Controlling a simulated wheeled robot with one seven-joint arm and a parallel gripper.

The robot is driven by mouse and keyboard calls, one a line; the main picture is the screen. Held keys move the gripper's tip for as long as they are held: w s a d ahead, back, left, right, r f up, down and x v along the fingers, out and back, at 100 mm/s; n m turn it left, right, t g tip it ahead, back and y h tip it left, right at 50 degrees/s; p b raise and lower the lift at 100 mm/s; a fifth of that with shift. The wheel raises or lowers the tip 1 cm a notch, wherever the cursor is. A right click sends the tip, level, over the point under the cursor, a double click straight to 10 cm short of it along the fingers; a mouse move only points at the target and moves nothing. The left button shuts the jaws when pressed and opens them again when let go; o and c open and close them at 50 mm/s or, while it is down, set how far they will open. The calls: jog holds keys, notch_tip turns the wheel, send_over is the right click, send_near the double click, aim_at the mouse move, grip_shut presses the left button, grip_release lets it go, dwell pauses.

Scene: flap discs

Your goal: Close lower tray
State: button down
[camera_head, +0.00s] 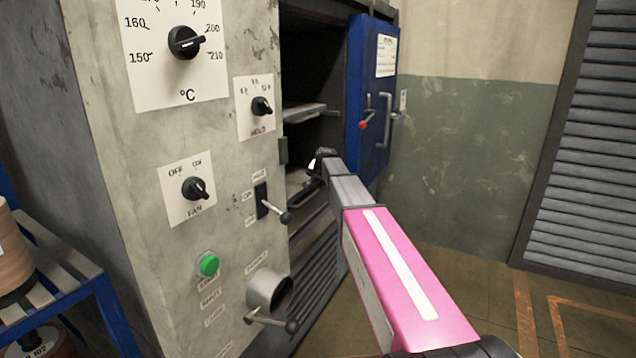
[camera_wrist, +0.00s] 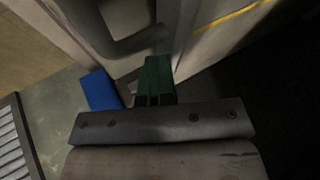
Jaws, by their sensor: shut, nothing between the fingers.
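The lower tray (camera_head: 297,182) is a grey metal shelf inside the oven's dark opening, partly hidden by the control panel and my arm. The upper tray (camera_head: 304,111) sits above it, with its front edge showing past the opening. My gripper (camera_head: 318,163) is at the opening, at about the height of the lower tray, at the end of my pink and grey arm. Whether it touches the tray I cannot tell. In the wrist view the green fingers (camera_wrist: 155,75) are together with nothing between them, in front of pale grey metal surfaces.
The blue oven door (camera_head: 371,95) stands open to the right, with a grey handle and a red-knobbed lever (camera_head: 364,125). The control panel (camera_head: 230,140) with knobs and levers is on the left. A blue stand (camera_head: 60,285) is at lower left. Floor (camera_head: 560,300) is clear at right.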

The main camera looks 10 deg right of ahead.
jog(key=shift+w+a, duration=0.15)
jog(key=shift+a, duration=0.05)
jog(key=s+d, duration=0.3)
jog(key=shift+d+r, duration=0.25)
jog(key=shift+d, duration=0.15)
jog(key=v, duration=0.9)
jog(key=s+d+f+n+g+h, duration=0.1)
jog(key=s+f+n+g, duration=0.1)
jog(key=s+f, duration=1.2)
jog(key=s+d+f+n+g+h, duration=0.1)
jog(key=s+f+g, duration=0.4)
jog(key=s+f, duration=1)
jog(key=s+d+n, duration=0.1)
jog(key=s+n, duration=0.1)
jog(key=s, duration=0.5)
jog(key=shift+s+f+n, duration=0.3)
jog(key=shift+d, duration=0.1)
